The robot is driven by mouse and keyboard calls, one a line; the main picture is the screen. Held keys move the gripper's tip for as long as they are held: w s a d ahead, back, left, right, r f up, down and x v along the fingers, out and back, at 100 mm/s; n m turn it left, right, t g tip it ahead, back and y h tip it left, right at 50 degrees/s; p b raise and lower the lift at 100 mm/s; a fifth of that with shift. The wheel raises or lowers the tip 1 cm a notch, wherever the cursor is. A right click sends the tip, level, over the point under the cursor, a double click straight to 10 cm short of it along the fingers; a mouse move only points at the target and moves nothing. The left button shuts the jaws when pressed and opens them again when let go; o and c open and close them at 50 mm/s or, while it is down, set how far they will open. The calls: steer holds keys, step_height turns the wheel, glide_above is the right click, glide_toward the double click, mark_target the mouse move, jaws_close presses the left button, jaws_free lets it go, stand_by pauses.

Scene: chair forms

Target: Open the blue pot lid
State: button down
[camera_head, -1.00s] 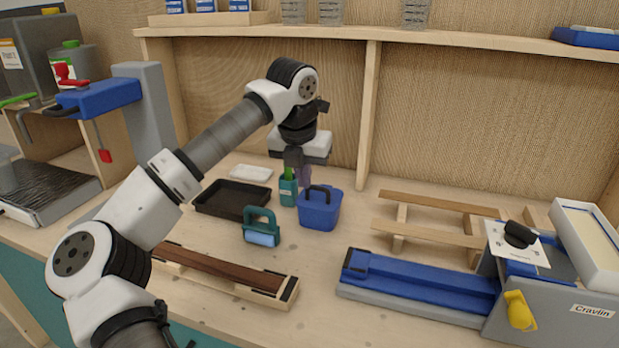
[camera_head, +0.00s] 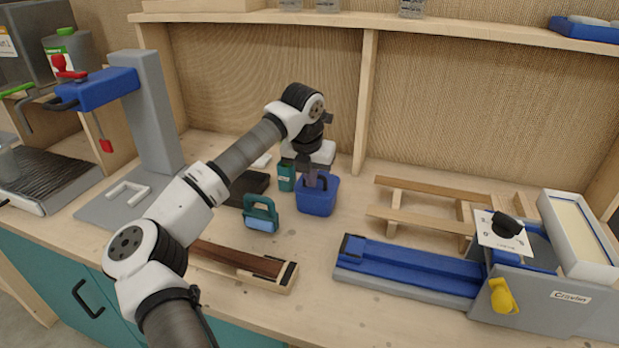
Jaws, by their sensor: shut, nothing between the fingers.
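The blue pot (camera_head: 317,204) stands on the workbench near the middle, a squarish container with a blue lid (camera_head: 330,184) and a dark arched handle on top. My gripper (camera_head: 311,184) points down at the top of the pot, at or just over the lid handle, and partly hides it. The fingers are shut with nothing seen between them. I cannot tell whether the fingertips touch the lid. The lid looks seated on the pot.
A teal container (camera_head: 286,178) stands close left of the pot. A teal-handled tool (camera_head: 261,214) and a black tray (camera_head: 238,192) lie further left. A wooden holder (camera_head: 245,264) is in front. A blue-and-grey machine (camera_head: 410,270) and wooden rack (camera_head: 420,215) are to the right.

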steer(key=shift+r, duration=0.1)
steer(key=shift+w+r, duration=0.15)
steer(key=shift+r, duration=0.1)
